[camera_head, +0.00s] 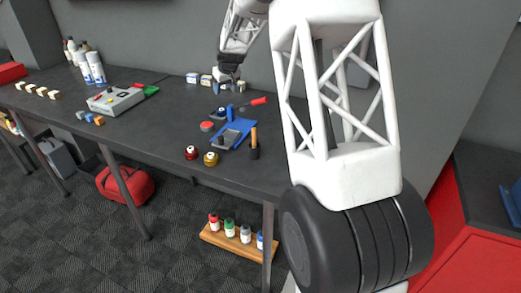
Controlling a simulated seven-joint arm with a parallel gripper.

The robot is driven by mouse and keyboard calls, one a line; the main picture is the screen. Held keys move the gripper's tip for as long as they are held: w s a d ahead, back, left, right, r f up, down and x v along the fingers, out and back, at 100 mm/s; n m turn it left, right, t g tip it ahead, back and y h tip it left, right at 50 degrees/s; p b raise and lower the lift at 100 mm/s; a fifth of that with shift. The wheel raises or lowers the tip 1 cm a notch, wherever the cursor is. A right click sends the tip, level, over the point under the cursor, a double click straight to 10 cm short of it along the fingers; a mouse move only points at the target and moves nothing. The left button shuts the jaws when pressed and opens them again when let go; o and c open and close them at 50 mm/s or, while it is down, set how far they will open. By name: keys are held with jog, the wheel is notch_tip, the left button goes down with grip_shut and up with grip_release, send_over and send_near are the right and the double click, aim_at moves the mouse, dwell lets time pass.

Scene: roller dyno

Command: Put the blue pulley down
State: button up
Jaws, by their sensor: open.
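My gripper (229,86) hangs over the back part of the dark workbench (165,135), pointing down with its jaws open. It is small and far off in this view. A small blue and dark piece (219,112), perhaps the blue pulley, sits on the bench just below and in front of the gripper. I see nothing clearly held between the jaws. Whether the fingers touch the piece cannot be told. A larger blue frame (236,128) lies on the bench in front of that piece.
Near the frame are a red-handled tool (256,101), a red disc (207,126), a red knob (191,153), a gold knob (211,159) and a dark holder (254,151). A grey box (116,101) stands further left.

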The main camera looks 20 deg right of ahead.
jog(key=s+a+r, duration=0.2)
jog(key=s+r, duration=0.2)
jog(key=s, duration=0.6)
jog(key=s+a+r+m, duration=0.1)
jog(key=s+r, duration=0.3)
jog(key=s, duration=0.6)
jog(key=s+a+r, duration=0.2)
jog(key=s+r, duration=0.2)
jog(key=s, duration=0.6)
jog(key=s+f+m, duration=0.1)
jog(key=s+f, duration=0.1)
jog(key=s, duration=1.5)
jog(key=s+a+f+m+g+h, duration=0.1)
jog(key=s+f, duration=0.2)
jog(key=s, duration=1.3)
jog(key=shift+s+a+f+g, duration=0.2)
jog(key=shift+s+g, duration=0.1)
jog(key=shift+s, duration=0.1)
